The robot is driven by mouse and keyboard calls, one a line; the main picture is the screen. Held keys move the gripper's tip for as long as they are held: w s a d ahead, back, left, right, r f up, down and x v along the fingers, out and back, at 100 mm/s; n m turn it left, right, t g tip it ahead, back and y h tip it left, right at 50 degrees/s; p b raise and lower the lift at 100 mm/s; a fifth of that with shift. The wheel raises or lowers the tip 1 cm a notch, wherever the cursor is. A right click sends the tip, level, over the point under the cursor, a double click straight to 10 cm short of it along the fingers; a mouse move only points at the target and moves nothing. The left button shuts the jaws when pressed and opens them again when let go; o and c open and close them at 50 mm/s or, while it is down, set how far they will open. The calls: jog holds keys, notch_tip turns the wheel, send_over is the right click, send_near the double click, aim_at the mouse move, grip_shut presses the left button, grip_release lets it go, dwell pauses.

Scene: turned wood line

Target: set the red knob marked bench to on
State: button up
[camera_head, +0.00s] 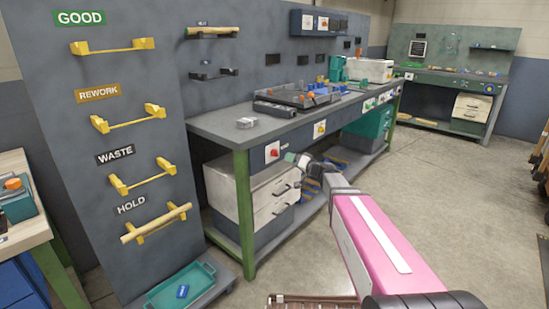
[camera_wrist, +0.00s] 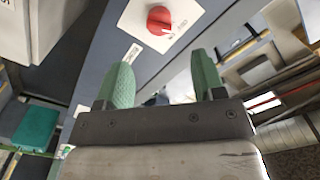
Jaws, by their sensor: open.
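The red knob (camera_head: 272,152) sits on a white plate on the front edge of the near workbench, at its left end. It also shows in the wrist view (camera_wrist: 160,19), near the top, with small markings beside it too small to read. A small label (camera_wrist: 132,53) is fixed beside the plate; its words cannot be read. My gripper (camera_head: 296,159) is in front of the bench edge, just right of the knob in the head view. In the wrist view its two green fingers (camera_wrist: 164,80) are apart and empty, with the knob beyond their tips and not between them.
A yellow knob (camera_head: 320,128) on its own plate is further right along the same edge. Below are white drawers (camera_head: 262,196) with dark handles. A grey panel with yellow brackets stands left; a teal tray (camera_head: 181,285) lies at its foot.

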aim_at(277, 154)
jog(key=x, duration=0.9)
jog(key=shift+w+a, duration=0.15)
jog(key=c, duration=0.9)
